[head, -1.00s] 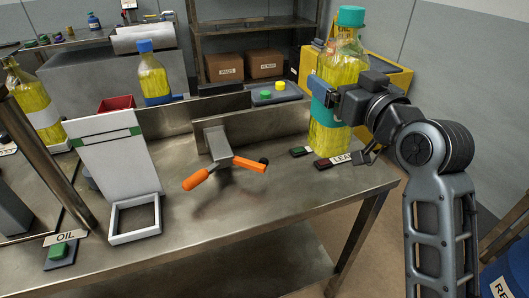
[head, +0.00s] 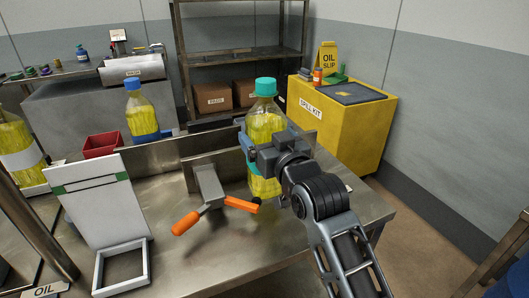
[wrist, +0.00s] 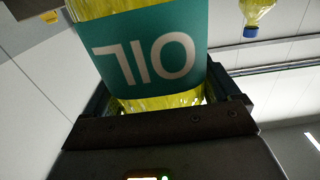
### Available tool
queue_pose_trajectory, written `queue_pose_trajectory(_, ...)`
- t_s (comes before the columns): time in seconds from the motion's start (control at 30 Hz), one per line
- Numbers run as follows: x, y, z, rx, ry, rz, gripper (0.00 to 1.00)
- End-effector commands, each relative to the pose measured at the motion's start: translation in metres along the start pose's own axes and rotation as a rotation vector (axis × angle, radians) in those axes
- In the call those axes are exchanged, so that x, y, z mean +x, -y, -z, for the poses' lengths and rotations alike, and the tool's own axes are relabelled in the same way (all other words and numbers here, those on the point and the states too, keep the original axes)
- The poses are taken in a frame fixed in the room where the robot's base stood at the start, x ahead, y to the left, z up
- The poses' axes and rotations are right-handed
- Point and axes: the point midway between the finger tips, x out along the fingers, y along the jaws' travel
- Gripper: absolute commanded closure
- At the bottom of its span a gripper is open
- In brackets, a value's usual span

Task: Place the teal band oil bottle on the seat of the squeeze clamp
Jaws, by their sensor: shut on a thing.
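The teal band oil bottle (head: 265,125) has yellow oil and a teal cap. In the head view it is upright, just right of and behind the squeeze clamp (head: 208,187). My gripper (head: 262,148) is shut on its middle, around the band. In the wrist view the bottle's teal OIL band (wrist: 150,45) fills the space between my gripper's fingers (wrist: 165,105). The clamp has a grey metal body and two orange handles, pointing left and right toward the front. The bottle's lower end is partly behind the right handle, so I cannot tell whether it touches the bench.
A white panel (head: 92,205) with an open white frame (head: 121,268) stands left of the clamp. A blue-capped bottle (head: 140,110) and a red bin (head: 101,145) are behind. A yellow spill kit box (head: 345,130) stands beyond the bench.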

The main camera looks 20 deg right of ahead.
Motion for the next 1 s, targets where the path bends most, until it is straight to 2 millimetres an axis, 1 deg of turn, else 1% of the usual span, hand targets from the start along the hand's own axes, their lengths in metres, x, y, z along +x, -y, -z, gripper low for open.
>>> queue_pose_trajectory(0.03,0.002,0.002,0.002,0.0,-0.007,0.001,0.89)
queue_pose_trajectory(0.13,0.002,0.003,-0.003,0.0,-0.005,0.001,0.89)
queue_pose_trajectory(0.3,0.002,0.003,-0.025,0.0,-0.003,0.001,0.89)
queue_pose_trajectory(0.43,0.002,0.003,-0.037,0.0,-0.005,0.0,0.89)
queue_pose_trajectory(0.87,0.002,0.002,-0.042,0.0,-0.007,0.0,0.89)
queue_pose_trajectory(0.9,0.002,0.002,-0.045,0.0,0.0,0.0,0.08)
queue_pose_trajectory(1.0,0.002,0.002,-0.044,0.0,0.0,0.0,0.0)
